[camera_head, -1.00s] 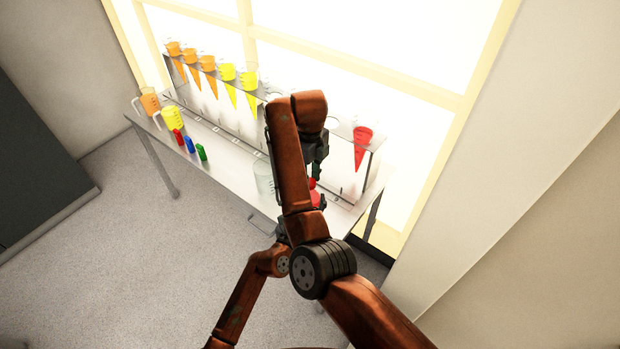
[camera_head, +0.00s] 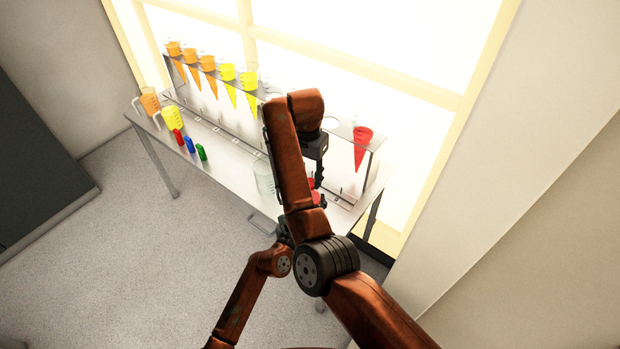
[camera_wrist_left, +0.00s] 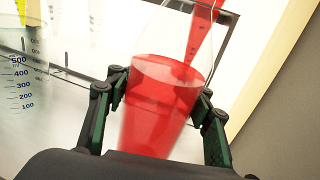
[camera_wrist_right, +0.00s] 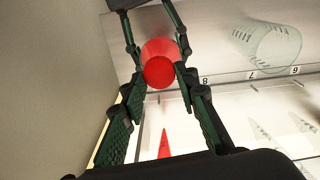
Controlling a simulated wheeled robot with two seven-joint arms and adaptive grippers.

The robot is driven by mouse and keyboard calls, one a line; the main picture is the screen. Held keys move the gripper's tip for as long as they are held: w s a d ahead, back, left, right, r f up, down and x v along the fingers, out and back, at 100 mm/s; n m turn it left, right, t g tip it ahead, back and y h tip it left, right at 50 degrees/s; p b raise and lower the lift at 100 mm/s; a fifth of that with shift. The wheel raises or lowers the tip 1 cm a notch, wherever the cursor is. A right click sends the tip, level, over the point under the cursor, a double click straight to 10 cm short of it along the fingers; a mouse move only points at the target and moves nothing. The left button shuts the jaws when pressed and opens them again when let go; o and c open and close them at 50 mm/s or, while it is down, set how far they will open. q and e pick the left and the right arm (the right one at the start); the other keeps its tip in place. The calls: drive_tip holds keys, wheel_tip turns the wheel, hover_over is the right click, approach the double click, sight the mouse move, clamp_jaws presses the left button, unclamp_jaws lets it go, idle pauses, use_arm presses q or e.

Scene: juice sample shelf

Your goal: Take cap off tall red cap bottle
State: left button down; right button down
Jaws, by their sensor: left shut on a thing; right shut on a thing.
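The bottle of red liquid (camera_wrist_left: 160,100) has clear upper walls in the left wrist view; its top is out of that view. My left gripper (camera_wrist_left: 158,92) is shut around its body. In the right wrist view my right gripper (camera_wrist_right: 161,82) is shut on a round red cap (camera_wrist_right: 158,72), seen end-on. The lighter red bottle body shows behind it, with the left gripper's fingers on either side. Whether the cap is apart from the bottle, I cannot tell. In the head view my right gripper (camera_head: 317,180) is over the bottle, and my right arm hides much of the left gripper.
A clear beaker (camera_wrist_left: 18,85) stands left of the bottle. A rack with a red funnel (camera_head: 361,140) and several orange and yellow ones runs behind. Red, blue and green small objects (camera_head: 189,145) and two jugs (camera_head: 172,118) stand at the table's left.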

use_arm(q)
drive_tip(key=shift+r, duration=0.15)
use_arm(e)
drive_tip(key=n, duration=0.4)
drive_tip(key=shift+w, duration=0.1)
drive_tip(key=n, duration=1)
drive_tip(key=shift+w+a+r, duration=0.1)
drive_tip(key=n, duration=0.4)
drive_tip(key=shift+t, duration=0.3)
drive_tip(key=n, duration=0.3)
drive_tip(key=shift+a+n, duration=0.1)
drive_tip(key=shift+n, duration=0.3)
drive_tip(key=n, duration=0.3)
drive_tip(key=shift+n, duration=0.4)
drive_tip(key=n, duration=0.4)
use_arm(q)
drive_tip(key=shift+d, duration=0.1)
use_arm(e)
drive_tip(key=n, duration=0.4)
drive_tip(key=shift+s+r+n, duration=0.1)
drive_tip(key=shift+s+n, duration=0.15)
drive_tip(key=shift+n, duration=0.15)
drive_tip(key=shift+r, duration=0.15)
